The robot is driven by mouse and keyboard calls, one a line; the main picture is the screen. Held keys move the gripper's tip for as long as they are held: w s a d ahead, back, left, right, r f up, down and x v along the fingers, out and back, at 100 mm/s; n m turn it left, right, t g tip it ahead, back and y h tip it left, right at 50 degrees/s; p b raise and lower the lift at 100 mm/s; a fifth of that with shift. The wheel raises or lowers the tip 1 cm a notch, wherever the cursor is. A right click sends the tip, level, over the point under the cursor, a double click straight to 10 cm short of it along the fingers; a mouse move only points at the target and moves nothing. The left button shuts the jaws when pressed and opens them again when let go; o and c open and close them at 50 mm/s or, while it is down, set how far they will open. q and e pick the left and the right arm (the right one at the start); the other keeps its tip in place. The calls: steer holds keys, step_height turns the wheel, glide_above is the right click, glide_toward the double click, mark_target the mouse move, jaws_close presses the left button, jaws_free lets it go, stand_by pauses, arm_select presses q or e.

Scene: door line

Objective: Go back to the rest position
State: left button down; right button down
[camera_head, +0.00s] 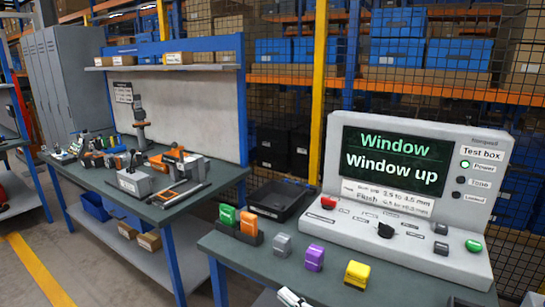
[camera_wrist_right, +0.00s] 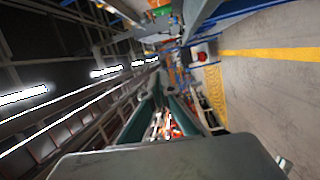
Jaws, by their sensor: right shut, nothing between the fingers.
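My right gripper (camera_wrist_right: 163,92) shows in the right wrist view, with its two dark fingers running away from the camera. It is shut with nothing held, and it points over the floor and aisle, clear of any bench object. In the head view only a small white and dark piece (camera_head: 291,298) shows at the bottom edge, at the front of the bench; I cannot tell for certain which part it is. My left gripper is in neither view. The test box (camera_head: 408,190) stands on the near bench, and its screen reads "Window" and "Window up".
The near bench (camera_head: 240,262) carries grey, purple and yellow blocks (camera_head: 357,274), green and orange pieces in a holder (camera_head: 240,222) and a black tray (camera_head: 281,198). A second bench (camera_head: 185,200) at left holds tools. Open floor (camera_head: 35,270) lies at far left.

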steer(key=s+d+f+m+g+h, duration=0.1)
steer(key=s+d+f+m+h, duration=0.4)
steer(key=s+d+f+m, duration=0.3)
steer(key=s+d+f+m+g+h, duration=0.1)
steer(key=s+d+f+m+h, duration=0.4)
steer(key=s+f+m, duration=0.8)
steer(key=d+f, duration=0.2)
steer(key=d, duration=0.1)
steer(key=shift+s+d+f+g, duration=0.15)
steer(key=shift+s+f+g, duration=0.1)
steer(key=shift+s+g, duration=0.15)
